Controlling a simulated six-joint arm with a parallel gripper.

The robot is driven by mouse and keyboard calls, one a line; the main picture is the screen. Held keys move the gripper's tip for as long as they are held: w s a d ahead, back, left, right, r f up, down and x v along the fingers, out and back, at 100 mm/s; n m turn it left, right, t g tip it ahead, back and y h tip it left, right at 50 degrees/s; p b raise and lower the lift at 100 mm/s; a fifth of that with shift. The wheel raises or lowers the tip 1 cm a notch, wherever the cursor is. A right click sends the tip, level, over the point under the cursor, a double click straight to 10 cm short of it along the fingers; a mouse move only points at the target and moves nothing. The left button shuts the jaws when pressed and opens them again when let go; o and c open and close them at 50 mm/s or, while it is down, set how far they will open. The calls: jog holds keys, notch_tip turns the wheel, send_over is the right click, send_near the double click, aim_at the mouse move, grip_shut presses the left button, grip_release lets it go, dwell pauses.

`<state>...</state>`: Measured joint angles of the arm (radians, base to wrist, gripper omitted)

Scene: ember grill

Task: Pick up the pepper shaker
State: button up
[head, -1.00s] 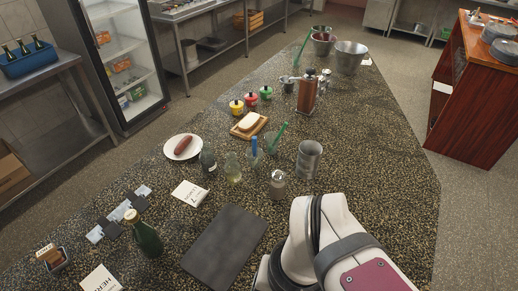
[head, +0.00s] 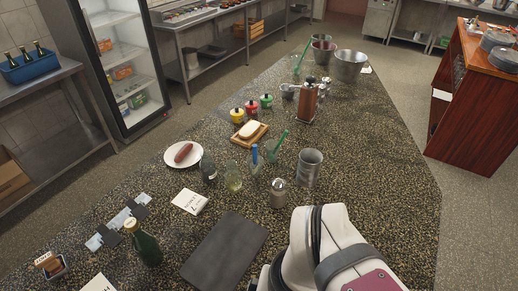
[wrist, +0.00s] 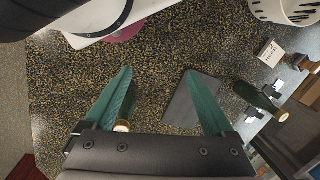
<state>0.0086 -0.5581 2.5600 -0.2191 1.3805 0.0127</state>
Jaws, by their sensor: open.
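A small glass shaker (head: 278,193) with a grey metal top stands upright on the speckled counter, just in front of the metal mug; I take it to be the pepper shaker. My gripper (wrist: 160,80) shows in the wrist view with its two green fingers wide apart and nothing gripped. A small round pale top (wrist: 122,126), probably the same shaker, shows low in that view, near the left finger's base. Its lower part is hidden by my gripper body. In the head view only my arm shows, at the bottom right; my gripper is out of sight.
A metal mug (head: 309,168) stands right behind the shaker. Glasses with a blue (head: 254,153) and a green stirrer (head: 279,141) are close behind left. A dark slate board (head: 225,254) lies in front left, with a green bottle (head: 146,246) beyond. The counter's right side is clear.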

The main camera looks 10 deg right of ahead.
jog(key=w+a+f+t+y, duration=0.1)
jog(key=w+a+f+t, duration=0.2)
jog(key=w, duration=0.8)
jog(key=w+a+t, duration=0.3)
jog(key=w+a, duration=0.2)
jog(key=w, duration=0.5)
jog(key=m+t+h, duration=0.3)
jog(key=t+h, duration=0.1)
jog(key=h, duration=0.8)
send_near(275, 189)
jog(key=x, duration=1.2)
jog(key=shift+w+d+f, duration=0.1)
jog(key=shift+d+f, duration=0.05)
jog(key=shift+d, duration=0.05)
grip_shut()
